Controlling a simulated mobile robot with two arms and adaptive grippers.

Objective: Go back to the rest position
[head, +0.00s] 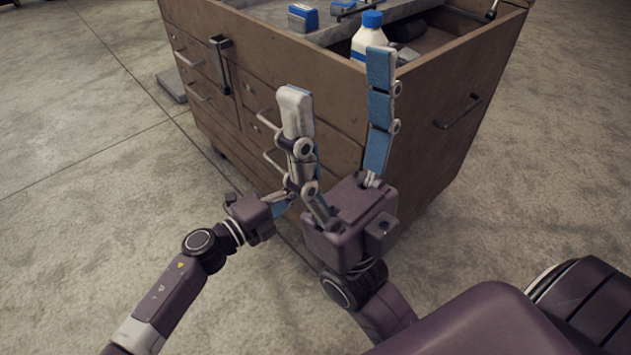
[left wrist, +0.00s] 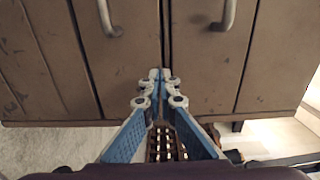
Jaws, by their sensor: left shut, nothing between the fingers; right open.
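My right gripper (head: 338,78) stands upright in the middle of the head view. Its two blue-padded fingers are spread wide apart with nothing between them, in front of the wooden cabinet. My left gripper (head: 283,203) is lower and left of it, and its fingers are partly hidden behind the right gripper. In the left wrist view the left gripper (left wrist: 160,78) has its blue fingers together at the tips, with nothing held. It points at the cabinet's front with its handles.
The wooden cabinet (head: 225,125) with drawers and handles stands close ahead. A white bottle with a blue cap (head: 368,38) and a blue box (head: 302,17) are on its top. A brown gridded object (left wrist: 160,143) shows below the left fingers. The concrete floor (head: 80,130) at left is mostly clear.

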